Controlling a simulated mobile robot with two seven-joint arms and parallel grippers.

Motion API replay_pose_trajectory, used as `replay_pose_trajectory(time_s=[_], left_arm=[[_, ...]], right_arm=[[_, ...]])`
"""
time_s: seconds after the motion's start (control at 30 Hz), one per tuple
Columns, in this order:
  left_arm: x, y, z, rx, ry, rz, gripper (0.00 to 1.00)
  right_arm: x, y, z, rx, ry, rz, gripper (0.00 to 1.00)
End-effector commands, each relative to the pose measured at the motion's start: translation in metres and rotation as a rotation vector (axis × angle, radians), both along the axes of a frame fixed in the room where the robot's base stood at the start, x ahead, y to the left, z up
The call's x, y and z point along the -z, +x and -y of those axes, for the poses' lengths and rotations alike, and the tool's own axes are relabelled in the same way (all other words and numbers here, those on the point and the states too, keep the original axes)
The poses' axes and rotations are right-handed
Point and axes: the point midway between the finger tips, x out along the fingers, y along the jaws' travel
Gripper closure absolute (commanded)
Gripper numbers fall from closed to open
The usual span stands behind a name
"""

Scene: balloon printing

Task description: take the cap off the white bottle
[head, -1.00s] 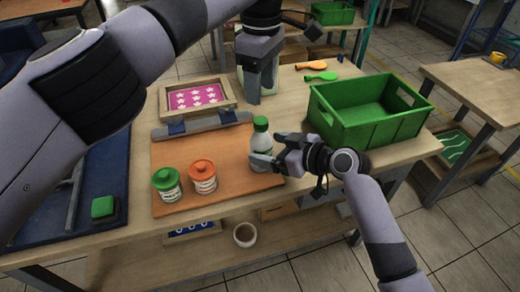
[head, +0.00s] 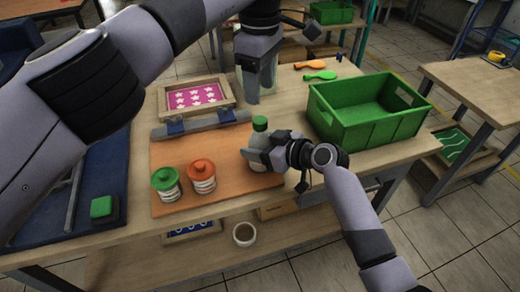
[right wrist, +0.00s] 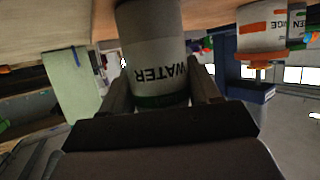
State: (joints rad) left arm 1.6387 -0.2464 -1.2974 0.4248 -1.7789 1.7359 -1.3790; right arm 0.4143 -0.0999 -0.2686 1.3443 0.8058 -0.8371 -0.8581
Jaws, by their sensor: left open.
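The white bottle (head: 262,155) has a green cap (head: 260,124) and stands upright at the right edge of the orange-brown board (head: 225,170). In the right wrist view the bottle (right wrist: 155,45) appears upside down, with the word WATER and a green band. My right gripper (head: 254,157) has its fingers on either side of the bottle's body, below the cap. Whether they press on it is unclear. My left gripper (head: 262,92) is open, above the table behind the bottle, apart from the cap.
A green-lidded jar (head: 167,189) and an orange-lidded jar (head: 203,183) stand on the board, left of the bottle. A green crate (head: 365,130) stands to the right. A framed pink star print (head: 196,97) lies behind. Orange (head: 308,65) and green (head: 320,76) balloons lie at the back.

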Motion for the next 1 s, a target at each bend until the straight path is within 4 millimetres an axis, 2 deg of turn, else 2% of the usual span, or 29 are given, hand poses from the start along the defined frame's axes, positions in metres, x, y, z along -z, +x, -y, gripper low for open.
replay_pose_trajectory(time_s=[0.17, 0.27, 0.8, 1.0], left_arm=[[0.0, 0.0, 0.0, 0.026, 0.0, 0.0, 0.55], [-0.0001, 0.0, -0.0001, 0.098, 0.0, 0.0, 0.55], [-0.0001, 0.0001, 0.0, 0.901, 0.0, 0.0, 0.55], [-0.0001, 0.0001, -0.0002, 1.103, 0.001, 0.0, 0.55]], right_arm=[[0.0003, -0.0002, 0.0001, 0.0, -0.001, -0.001, 1.0], [0.0004, -0.0003, 0.0002, -0.001, 0.0, -0.002, 1.0], [0.0008, -0.0003, 0.0003, -0.001, -0.001, -0.002, 1.0], [0.0009, -0.0004, 0.0003, -0.001, -0.001, -0.002, 1.0]])
